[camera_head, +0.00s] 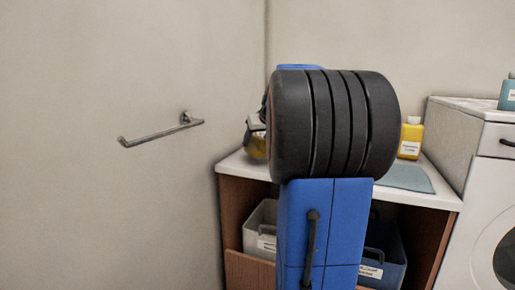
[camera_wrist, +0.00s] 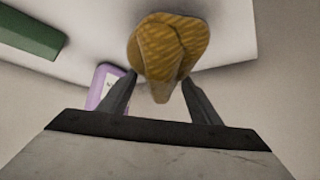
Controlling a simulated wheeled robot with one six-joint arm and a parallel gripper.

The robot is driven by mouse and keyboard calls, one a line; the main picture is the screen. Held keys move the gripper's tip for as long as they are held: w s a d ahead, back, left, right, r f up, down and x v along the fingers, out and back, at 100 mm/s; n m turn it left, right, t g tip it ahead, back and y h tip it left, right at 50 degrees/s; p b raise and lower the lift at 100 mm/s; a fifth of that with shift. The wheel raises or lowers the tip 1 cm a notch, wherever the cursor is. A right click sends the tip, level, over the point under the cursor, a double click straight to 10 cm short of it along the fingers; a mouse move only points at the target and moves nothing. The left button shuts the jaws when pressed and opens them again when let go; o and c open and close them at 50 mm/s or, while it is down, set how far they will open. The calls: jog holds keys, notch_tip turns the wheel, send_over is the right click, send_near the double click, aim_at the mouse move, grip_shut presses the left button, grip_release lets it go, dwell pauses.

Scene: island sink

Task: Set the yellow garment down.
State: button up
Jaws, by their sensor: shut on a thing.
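The yellow garment (camera_wrist: 165,48) is a folded, patterned bundle in the wrist view. It sits between the two fingers of my gripper (camera_wrist: 158,88), which is shut on it. In the head view, a small part of the garment (camera_head: 257,147) shows at the left of my arm, over the left end of the white counter (camera_head: 236,163). My arm hides most of my gripper (camera_head: 256,124) there. I cannot tell whether the garment touches the counter.
A purple bottle (camera_wrist: 103,84) and a green object (camera_wrist: 30,35) show in the wrist view. A yellow bottle (camera_head: 411,138) and a blue-grey mat (camera_head: 405,177) are on the counter's right part. A towel bar (camera_head: 160,130) juts from the left wall. A white washer (camera_head: 490,200) stands right.

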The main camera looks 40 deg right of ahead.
jog(key=shift+f, duration=1.35)
jog(key=o, duration=1.1)
jog(key=shift+f, duration=0.1)
jog(key=v, duration=1.2)
